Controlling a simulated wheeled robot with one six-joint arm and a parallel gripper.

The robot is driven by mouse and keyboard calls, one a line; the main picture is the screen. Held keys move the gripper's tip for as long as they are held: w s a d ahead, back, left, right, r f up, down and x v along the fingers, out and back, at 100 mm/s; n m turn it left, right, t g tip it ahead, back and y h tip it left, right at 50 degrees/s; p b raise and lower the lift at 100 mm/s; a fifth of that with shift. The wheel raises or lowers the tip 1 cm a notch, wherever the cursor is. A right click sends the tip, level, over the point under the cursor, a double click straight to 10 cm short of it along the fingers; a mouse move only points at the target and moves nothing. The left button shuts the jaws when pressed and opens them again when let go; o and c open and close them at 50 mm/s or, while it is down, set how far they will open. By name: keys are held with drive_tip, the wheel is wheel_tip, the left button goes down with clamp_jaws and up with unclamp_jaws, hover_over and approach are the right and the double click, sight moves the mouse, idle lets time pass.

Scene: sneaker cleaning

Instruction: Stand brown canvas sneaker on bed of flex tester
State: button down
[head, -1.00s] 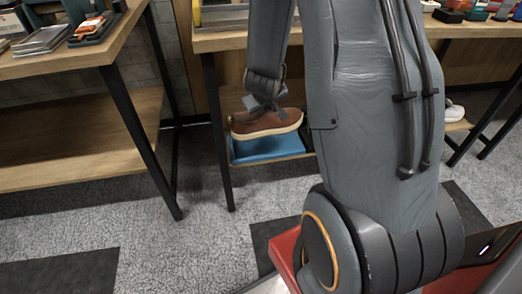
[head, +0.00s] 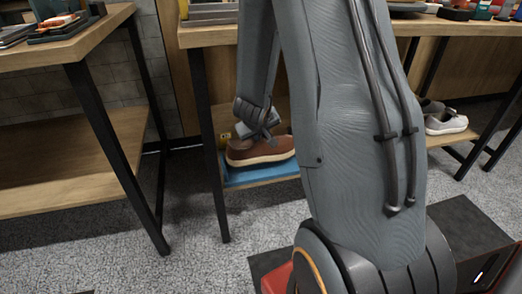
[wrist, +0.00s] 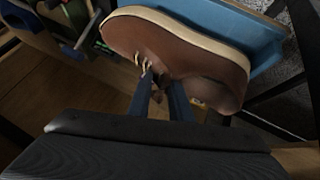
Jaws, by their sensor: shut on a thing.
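The brown sneaker (head: 258,150), with a pale sole, is upright on the lower shelf level under the table in the head view. It is above or on a blue flat-topped thing (head: 262,174); I cannot tell whether the sole touches it. My gripper (head: 264,134) comes down from above, shut on the sneaker's upper. In the wrist view the sneaker (wrist: 185,48) fills the upper middle, and my gripper's fingers (wrist: 163,92) are closed at its laces and opening. The blue thing (wrist: 262,50) shows beyond the sole. I cannot tell whether it is the flex tester's bed.
The tabletop (head: 208,37) lies above the shelf, with a black leg (head: 211,150) close left of the sneaker. White-grey shoes (head: 446,123) stand on the lower shelf at right. Another table (head: 85,40) stands at left. The grey floor (head: 190,265) between is clear.

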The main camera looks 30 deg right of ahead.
drive_tip(key=shift+f+b, duration=1.2)
drive_tip(key=shift+f, duration=0.95)
drive_tip(key=shift+r, duration=0.1)
drive_tip(key=c, duration=1.6)
unclamp_jaws()
drive_tip(key=p+v, duration=0.6)
drive_tip(key=v, duration=0.6)
drive_tip(key=shift+s, duration=0.1)
